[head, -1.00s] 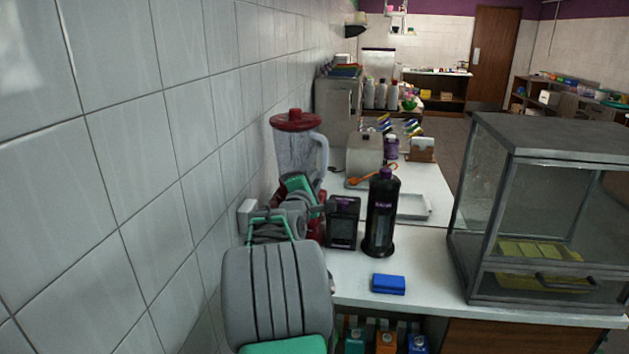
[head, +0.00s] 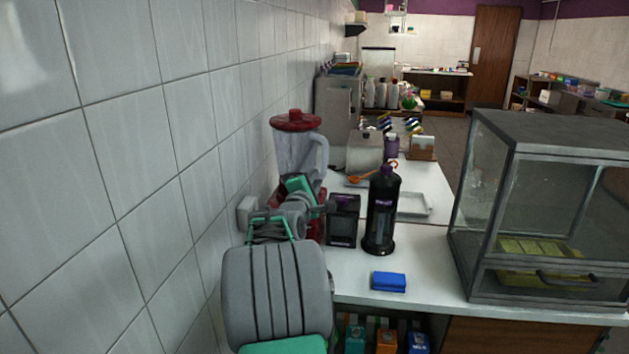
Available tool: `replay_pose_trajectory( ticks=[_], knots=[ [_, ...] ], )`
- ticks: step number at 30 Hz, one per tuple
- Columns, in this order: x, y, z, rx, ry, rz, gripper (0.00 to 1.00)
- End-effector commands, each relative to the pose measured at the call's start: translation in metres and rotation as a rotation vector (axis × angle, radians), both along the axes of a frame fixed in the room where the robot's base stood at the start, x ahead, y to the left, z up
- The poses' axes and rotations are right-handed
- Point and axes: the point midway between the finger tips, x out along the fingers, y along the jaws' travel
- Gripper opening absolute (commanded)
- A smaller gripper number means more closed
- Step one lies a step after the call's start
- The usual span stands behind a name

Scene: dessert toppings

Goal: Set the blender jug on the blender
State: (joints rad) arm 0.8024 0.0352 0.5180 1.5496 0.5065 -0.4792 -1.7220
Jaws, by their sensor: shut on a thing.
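The blender jug (head: 299,153) is clear, with a red lid and a pale handle on its right side. It stands upright near the tiled wall, beyond my arm. My gripper (head: 314,190) is at the jug's lower part and shut on it; the fingertips are mostly hidden behind my grey and green arm links. The red blender base (head: 315,228) shows only in part behind my arm, below the jug. Whether the jug's bottom touches the base cannot be seen.
A black box (head: 343,222) and a black bottle (head: 381,215) stand just right of my gripper. A blue block (head: 388,282) lies on the white counter (head: 425,265). A glass display case (head: 540,210) fills the right. The tiled wall is close on the left.

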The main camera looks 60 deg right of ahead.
Motion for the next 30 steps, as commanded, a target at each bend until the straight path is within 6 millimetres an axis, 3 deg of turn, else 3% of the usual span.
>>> replay_pose_trajectory(
  ticks=[5, 6, 9, 17, 30],
  knots=[
    [0.000, 0.000, 0.002, -0.008, -0.007, 0.000, 0.00],
    [0.000, 0.000, 0.002, -0.008, -0.007, 0.000, 0.19],
    [0.000, 0.000, 0.001, -0.006, -0.005, 0.000, 0.26],
    [0.000, 0.002, -0.007, 0.005, 0.005, 0.000, 0.26],
    [-0.012, 0.039, -0.004, 0.001, 0.000, 0.002, 0.26]
  ],
)
